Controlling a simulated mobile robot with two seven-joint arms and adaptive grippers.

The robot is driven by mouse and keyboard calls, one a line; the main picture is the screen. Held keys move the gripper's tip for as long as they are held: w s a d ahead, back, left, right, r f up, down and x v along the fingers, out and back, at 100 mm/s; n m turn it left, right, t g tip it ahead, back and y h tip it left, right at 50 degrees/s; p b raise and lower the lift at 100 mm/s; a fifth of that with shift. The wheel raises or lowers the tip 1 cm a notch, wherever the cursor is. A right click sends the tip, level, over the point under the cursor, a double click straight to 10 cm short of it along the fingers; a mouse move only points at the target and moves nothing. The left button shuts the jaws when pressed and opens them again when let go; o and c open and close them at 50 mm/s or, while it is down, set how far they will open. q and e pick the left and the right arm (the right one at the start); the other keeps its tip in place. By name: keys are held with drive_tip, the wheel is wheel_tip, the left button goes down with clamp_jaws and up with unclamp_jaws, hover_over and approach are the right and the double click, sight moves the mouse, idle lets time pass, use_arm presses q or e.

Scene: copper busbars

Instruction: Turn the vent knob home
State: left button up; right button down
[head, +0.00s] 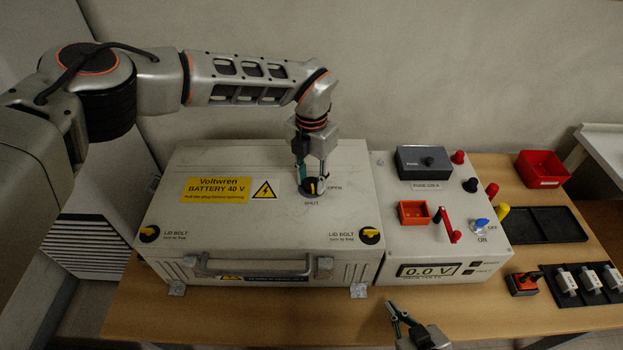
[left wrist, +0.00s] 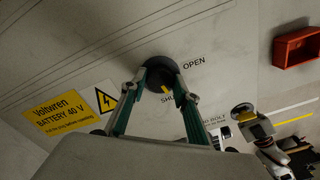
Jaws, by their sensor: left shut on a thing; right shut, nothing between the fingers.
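The vent knob (head: 311,186) is black with a yellow pointer mark and sits on the lid of the grey battery box (head: 240,222), with OPEN printed to its right and SHUT below. In the head view the yellow mark points down towards SHUT. My left gripper (head: 311,184) reaches down from above and is shut on the knob. In the left wrist view its two fingers (left wrist: 160,90) lie on either side of the knob (left wrist: 161,73), and the yellow mark (left wrist: 166,89) points towards the partly hidden SHUT label. My right gripper (head: 392,306) is shut and empty at the table's front.
Two yellow lid bolts (head: 149,233) (head: 370,235) and a carry handle (head: 250,268) are on the box. To the right stands a panel (head: 430,250) with a red lever (head: 447,225), a blue switch (head: 481,225) and a display reading 0.0 V. A red bin (head: 543,168) and black trays lie further right.

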sight(312, 182)
use_arm(q)
drive_tip(key=shift+m, duration=1.1)
use_arm(e)
drive_tip(key=shift+f, duration=0.25)
use_arm(q)
drive_tip(key=o, duration=1.1)
wheel_tip(312, 182, up, 12)
use_arm(e)
drive_tip(key=shift+s, duration=0.1)
